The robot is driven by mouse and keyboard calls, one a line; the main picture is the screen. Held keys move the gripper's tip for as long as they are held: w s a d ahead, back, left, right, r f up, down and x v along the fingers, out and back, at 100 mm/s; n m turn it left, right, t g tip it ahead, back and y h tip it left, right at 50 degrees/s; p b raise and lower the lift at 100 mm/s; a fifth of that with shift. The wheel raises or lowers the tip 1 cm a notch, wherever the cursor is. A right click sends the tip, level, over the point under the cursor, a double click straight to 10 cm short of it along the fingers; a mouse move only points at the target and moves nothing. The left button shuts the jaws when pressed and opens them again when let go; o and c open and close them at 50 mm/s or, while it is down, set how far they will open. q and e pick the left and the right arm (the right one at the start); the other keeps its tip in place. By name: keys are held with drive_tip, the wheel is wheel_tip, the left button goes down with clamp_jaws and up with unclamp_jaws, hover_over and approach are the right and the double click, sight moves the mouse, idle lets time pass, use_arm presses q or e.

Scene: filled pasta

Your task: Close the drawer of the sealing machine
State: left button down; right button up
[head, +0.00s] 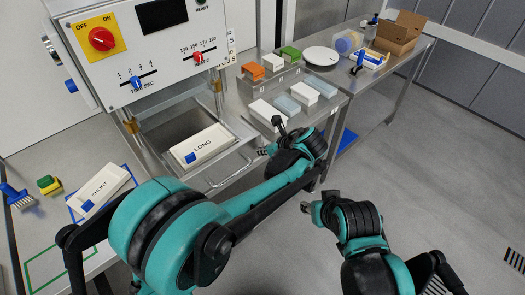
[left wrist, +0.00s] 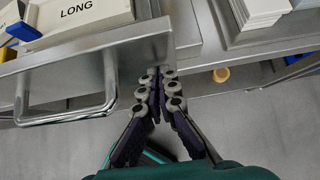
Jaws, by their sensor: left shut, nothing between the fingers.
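The sealing machine (head: 150,45) stands at the upper left. Its drawer (head: 221,163) is pulled out, with a white box marked LONG (head: 205,147) in it. The drawer's front panel (left wrist: 88,62) and bar handle (left wrist: 65,118) show in the left wrist view. My left gripper (head: 268,150) is to the right of the drawer. In the left wrist view the fingers of the left gripper (left wrist: 159,75) are shut and empty at the panel's right end; I cannot tell if they touch it. My right gripper (head: 316,203) is low over the floor, away from the drawer; its fingers are unclear.
Right of the drawer stands a stepped rack with colored and white stacks (head: 268,110). A white plate (head: 320,56) and an open cardboard box (head: 398,34) are farther back. A box marked SHORT (head: 98,190) lies at left. The floor in front is clear.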

use_arm(q)
drive_tip(key=w+a+p, duration=0.1)
drive_tip(key=w+a, duration=0.4)
drive_tip(key=w, duration=0.1)
drive_tip(key=w+a, duration=0.4)
drive_tip(key=w, duration=0.3)
drive_tip(key=w+a+p, duration=0.1)
drive_tip(key=w+a, duration=0.4)
drive_tip(key=w, duration=0.2)
drive_tip(key=shift+w+a+p, duration=0.1)
drive_tip(key=shift+a+p, duration=0.25)
drive_tip(key=shift+w+a+r, duration=0.1)
drive_tip(key=shift+w+a, duration=0.05)
drive_tip(key=shift+w, duration=0.05)
